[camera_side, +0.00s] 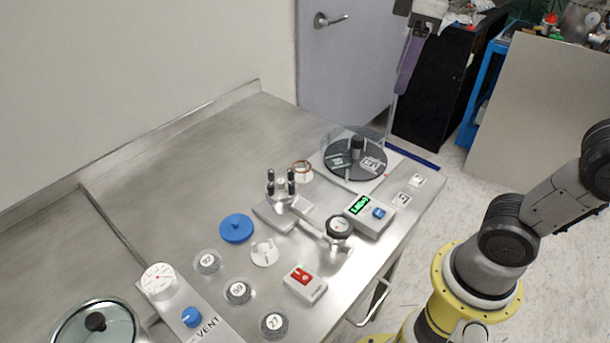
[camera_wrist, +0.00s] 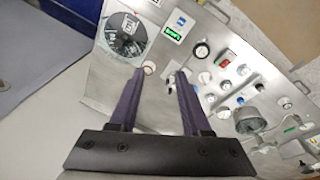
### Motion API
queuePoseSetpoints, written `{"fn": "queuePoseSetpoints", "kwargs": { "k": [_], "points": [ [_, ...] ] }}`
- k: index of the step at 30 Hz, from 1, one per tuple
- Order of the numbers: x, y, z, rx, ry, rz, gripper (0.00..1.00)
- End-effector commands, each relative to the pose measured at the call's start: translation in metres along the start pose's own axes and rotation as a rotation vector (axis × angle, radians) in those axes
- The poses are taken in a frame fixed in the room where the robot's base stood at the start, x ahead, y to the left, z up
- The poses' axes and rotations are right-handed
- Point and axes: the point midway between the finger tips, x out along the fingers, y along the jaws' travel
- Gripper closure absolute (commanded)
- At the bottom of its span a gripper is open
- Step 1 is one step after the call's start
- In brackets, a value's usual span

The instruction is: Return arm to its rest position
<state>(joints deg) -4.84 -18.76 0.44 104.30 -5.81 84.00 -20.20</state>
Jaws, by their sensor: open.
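My gripper (camera_wrist: 160,74) shows in the wrist view as two purple fingers, parted with nothing between them. In the side view my gripper (camera_side: 402,80) hangs at the top, fingers down, in front of the door and black cabinet. It is beyond the far end of the steel bench (camera_side: 160,190) and apart from everything on it. My grey arm (camera_side: 505,240) rises from its yellow base at the lower right and leaves the picture at the right edge.
The bench holds a dark round plate under a clear cover (camera_side: 355,160), a green-lit display box (camera_side: 370,212), a red-switch box (camera_side: 305,283), a blue knob (camera_side: 236,228) and a dial gauge (camera_side: 158,281). A black cabinet (camera_side: 435,90) stands behind.

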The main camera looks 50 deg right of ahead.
Motion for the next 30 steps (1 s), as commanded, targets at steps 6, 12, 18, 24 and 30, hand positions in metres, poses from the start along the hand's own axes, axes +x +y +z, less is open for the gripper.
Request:
{"fn": "queuePoseSetpoints", "kwargs": {
  "k": [6, 12, 18, 24, 30],
  "points": [
    [0.039, -0.028, 0.064, 0.193, 0.160, 0.017, 0.52],
    [0.088, -0.050, 0.090, 0.345, 0.256, 0.001, 0.52],
    [0.106, -0.051, 0.081, 0.443, 0.317, -0.015, 0.52],
    [0.105, -0.051, 0.079, 0.459, 0.324, -0.015, 0.52],
    [0.105, -0.050, 0.079, 0.457, 0.323, -0.015, 0.52]
  ]
}}
